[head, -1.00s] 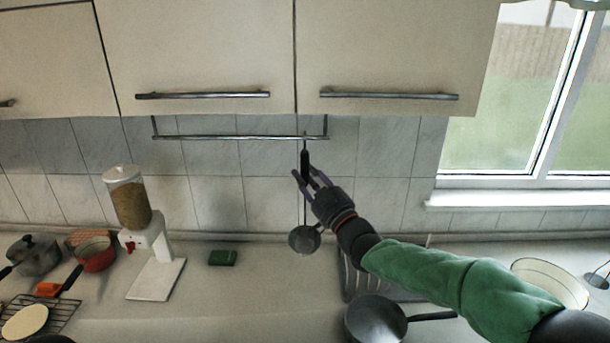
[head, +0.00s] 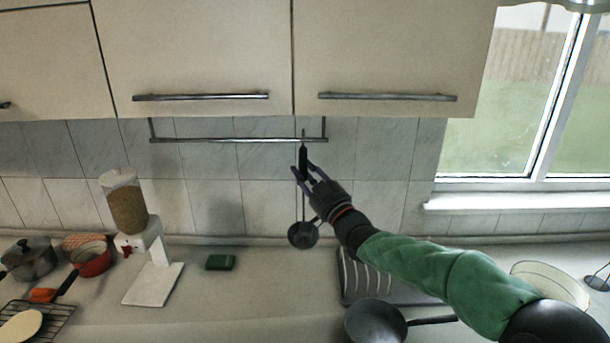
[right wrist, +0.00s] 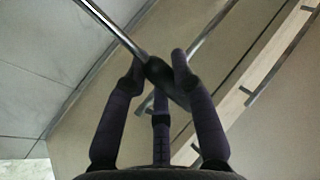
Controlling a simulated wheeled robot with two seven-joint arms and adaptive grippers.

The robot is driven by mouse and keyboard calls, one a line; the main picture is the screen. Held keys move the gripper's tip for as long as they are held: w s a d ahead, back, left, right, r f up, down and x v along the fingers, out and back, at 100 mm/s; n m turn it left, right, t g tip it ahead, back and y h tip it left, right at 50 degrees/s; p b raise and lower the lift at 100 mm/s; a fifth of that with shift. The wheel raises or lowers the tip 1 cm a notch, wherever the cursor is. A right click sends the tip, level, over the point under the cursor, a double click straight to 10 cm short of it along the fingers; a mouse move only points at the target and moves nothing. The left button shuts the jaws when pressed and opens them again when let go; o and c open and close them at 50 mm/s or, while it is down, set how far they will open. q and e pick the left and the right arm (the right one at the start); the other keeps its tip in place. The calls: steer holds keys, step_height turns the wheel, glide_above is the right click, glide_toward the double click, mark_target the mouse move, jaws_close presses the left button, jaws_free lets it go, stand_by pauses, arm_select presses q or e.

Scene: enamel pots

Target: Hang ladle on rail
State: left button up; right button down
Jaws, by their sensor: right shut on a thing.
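The ladle hangs upright with its dark bowl (head: 303,235) at the bottom and its black handle (head: 303,160) at the top. My right gripper (head: 306,174) is shut on the handle; the handle end also shows between the fingers in the right wrist view (right wrist: 167,82). The metal rail (head: 220,140) runs along the tiled wall under the cabinets. The handle's top overlaps the rail's right part in the head view. In the right wrist view a metal bar passes close by the handle end. I cannot tell whether the ladle touches or hooks the rail. My left gripper is not in view.
Cabinets with bar handles (head: 387,97) are above the rail. Below are a grey pan (head: 375,322), a striped dark rack (head: 362,278), a green sponge (head: 220,262) and a white dispenser (head: 153,285). Red (head: 95,262) and grey (head: 32,262) pots stand left. The wall around the rail is clear.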

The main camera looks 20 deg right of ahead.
steer(key=shift+w+d+f+b, duration=0.25)
steer(key=shift+w+f+b, duration=0.1)
steer(key=shift+w, duration=0.4)
steer(key=shift+w+d+f+b, duration=0.25)
steer(key=shift+w+f, duration=0.15)
steer(key=shift+w, duration=0.3)
steer(key=shift+w+d+f+b, duration=0.2)
steer(key=shift+w+f+b, duration=0.15)
steer(key=shift+w, duration=0.4)
